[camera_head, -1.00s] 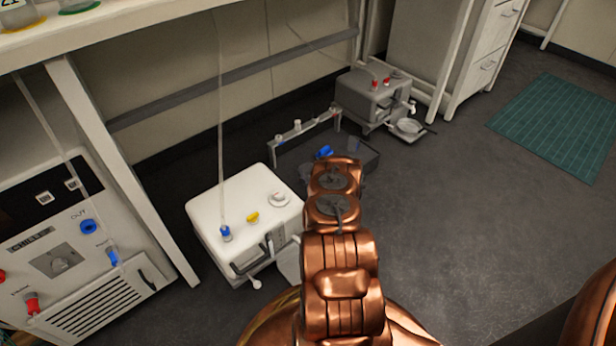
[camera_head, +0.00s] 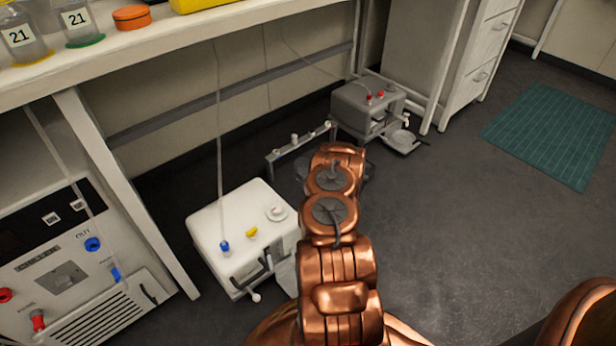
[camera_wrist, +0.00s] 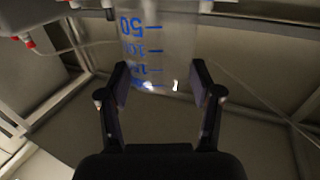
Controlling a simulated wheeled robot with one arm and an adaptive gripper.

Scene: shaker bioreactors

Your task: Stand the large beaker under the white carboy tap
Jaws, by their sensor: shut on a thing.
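The large beaker (camera_wrist: 165,45) is clear with blue graduation marks. It appears upside down in the wrist view, between the two black fingers of my gripper (camera_wrist: 158,84), which is shut on it. In the head view my copper arm hides both gripper and beaker. The white carboy (camera_head: 238,232) is a white box on the floor, left of my arm, with a blue and a yellow fitting on top. Its tap (camera_head: 256,297) is at the lower front. A pale surface right of the tap is partly hidden by my arm.
A grey carboy (camera_head: 362,108) with a pan-like dish (camera_head: 402,140) stands farther back. A low rack (camera_head: 298,150) is behind my arm. A white bench leg (camera_head: 125,190) and a control unit (camera_head: 70,270) stand left. Floor on the right is clear, with a green mat (camera_head: 555,135).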

